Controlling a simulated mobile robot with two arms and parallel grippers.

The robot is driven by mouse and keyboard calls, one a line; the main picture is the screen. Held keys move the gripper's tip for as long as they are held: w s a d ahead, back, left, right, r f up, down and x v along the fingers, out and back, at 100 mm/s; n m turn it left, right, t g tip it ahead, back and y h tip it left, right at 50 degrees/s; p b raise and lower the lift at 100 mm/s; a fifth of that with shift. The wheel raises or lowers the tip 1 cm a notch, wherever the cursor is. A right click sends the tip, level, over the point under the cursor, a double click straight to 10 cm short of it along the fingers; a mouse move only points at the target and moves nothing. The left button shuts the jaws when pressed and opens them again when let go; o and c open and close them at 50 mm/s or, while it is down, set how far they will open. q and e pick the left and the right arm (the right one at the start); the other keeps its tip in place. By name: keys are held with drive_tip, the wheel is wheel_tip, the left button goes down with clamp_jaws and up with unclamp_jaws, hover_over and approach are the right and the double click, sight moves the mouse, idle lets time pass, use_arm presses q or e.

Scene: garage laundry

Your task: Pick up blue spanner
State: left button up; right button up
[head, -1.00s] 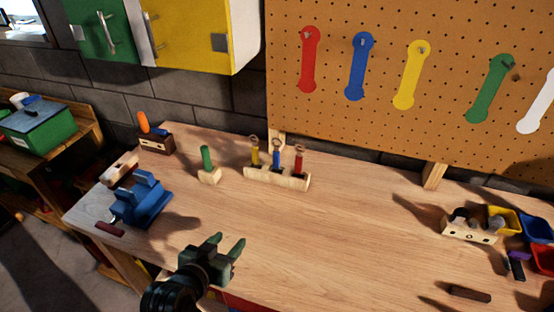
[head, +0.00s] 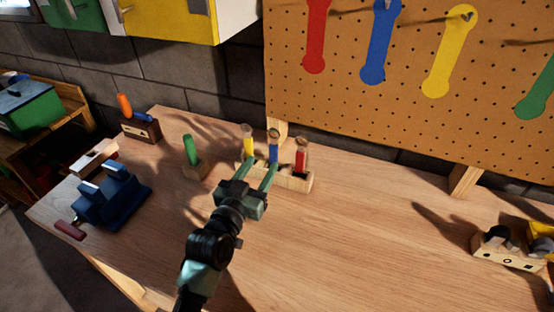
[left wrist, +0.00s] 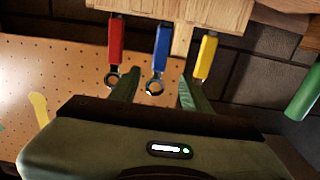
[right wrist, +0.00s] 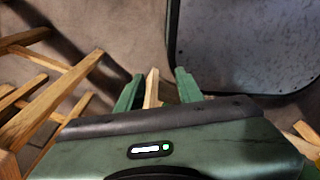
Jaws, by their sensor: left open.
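The blue spanner (head: 273,150) stands upright, ring end up, in the middle of a wooden block (head: 293,182) on the workbench. A yellow spanner (head: 248,140) stands to its left and a red spanner (head: 301,158) to its right. My left gripper (head: 259,172) is open just in front of the block. In the left wrist view, the blue spanner (left wrist: 161,42) has its ring between the two fingertips (left wrist: 158,82), with no clear contact. My right gripper (right wrist: 158,86) is open and empty, low over the floor; it is out of the head view.
A green-handled tool (head: 191,150) stands in a small block left of the spanners. A blue vise (head: 112,198) sits at the bench's left edge. Coloured spanner shapes, one blue (head: 381,40), are on the pegboard (head: 330,105) behind. The bench's middle right (head: 370,235) is clear.

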sight(272, 151)
use_arm(q)
drive_tip(key=w, duration=0.1)
drive_tip(key=w+d+f, duration=0.1)
drive_tip(key=w, duration=0.1)
drive_tip(key=shift+d, duration=0.15)
drive_tip(key=shift+w+d+r+p, duration=0.25)
drive_tip(key=shift+w+p, duration=0.15)
drive_tip(key=shift+w, duration=0.15)
drive_tip(key=p+x, duration=0.1)
drive_tip(key=x, duration=0.2)
drive_tip(key=shift+w+d+f, duration=0.1)
drive_tip(key=shift+w+d, duration=0.1)
drive_tip(key=shift+w, duration=0.05)
drive_tip(key=shift+w+d+f, duration=0.1)
drive_tip(key=shift+w+d, duration=0.05)
drive_tip(key=shift+w, duration=0.2)
drive_tip(key=shift+s, duration=0.1)
drive_tip(key=shift+c, duration=0.6)
clamp_jaws()
use_arm(e)
drive_tip(key=shift+r, duration=0.5)
